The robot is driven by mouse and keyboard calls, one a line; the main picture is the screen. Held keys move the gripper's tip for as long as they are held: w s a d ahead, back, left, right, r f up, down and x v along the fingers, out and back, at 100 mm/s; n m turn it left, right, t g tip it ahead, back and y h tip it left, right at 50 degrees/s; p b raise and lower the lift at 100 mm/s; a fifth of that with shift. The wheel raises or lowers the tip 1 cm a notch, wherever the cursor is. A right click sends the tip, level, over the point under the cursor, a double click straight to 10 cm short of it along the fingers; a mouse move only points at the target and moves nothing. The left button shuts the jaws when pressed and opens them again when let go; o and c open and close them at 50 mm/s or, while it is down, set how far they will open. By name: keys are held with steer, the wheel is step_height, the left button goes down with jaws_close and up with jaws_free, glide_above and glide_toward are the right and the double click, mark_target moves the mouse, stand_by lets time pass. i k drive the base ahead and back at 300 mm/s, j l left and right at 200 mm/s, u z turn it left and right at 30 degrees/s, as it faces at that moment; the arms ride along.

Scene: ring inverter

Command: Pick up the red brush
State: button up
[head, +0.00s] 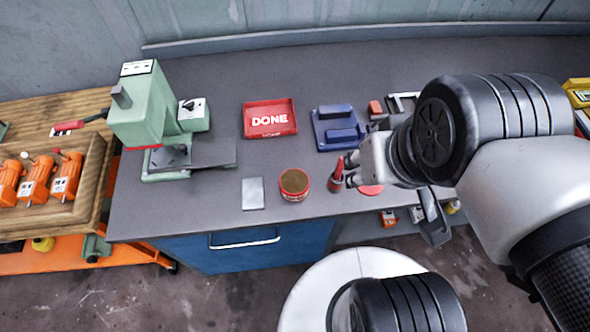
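A slim red upright object (337,172), which looks like the red brush, stands near the front edge of the grey workbench. It is small, and its lower end seems to sit in a dark red holder. My gripper (350,170) comes in from the right, pointing left, with its dark fingers spread apart. The fingertips are right beside the red object. I cannot tell whether they touch it. My wrist and arm hide the bench to the right of it.
A round red tin (295,184) with a brown top stands close on the left, beside a grey plate (253,193). Behind are a red DONE tray (270,118) and a blue fixture (338,127). A green press (150,110) stands at left. Bare bench (345,75) lies at the back.

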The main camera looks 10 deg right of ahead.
mark_target(339, 167)
steer(key=i+l, duration=0.1)
steer(key=l, duration=0.45)
steer(key=i+l, duration=0.1)
steer(key=l, duration=0.5)
steer(key=i+l, duration=0.15)
steer(key=l, duration=0.4)
steer(key=u, duration=0.45)
steer(key=l+u, duration=0.1)
steer(key=u, duration=0.85)
steer(key=l+u, duration=0.1)
steer(key=u, duration=0.35)
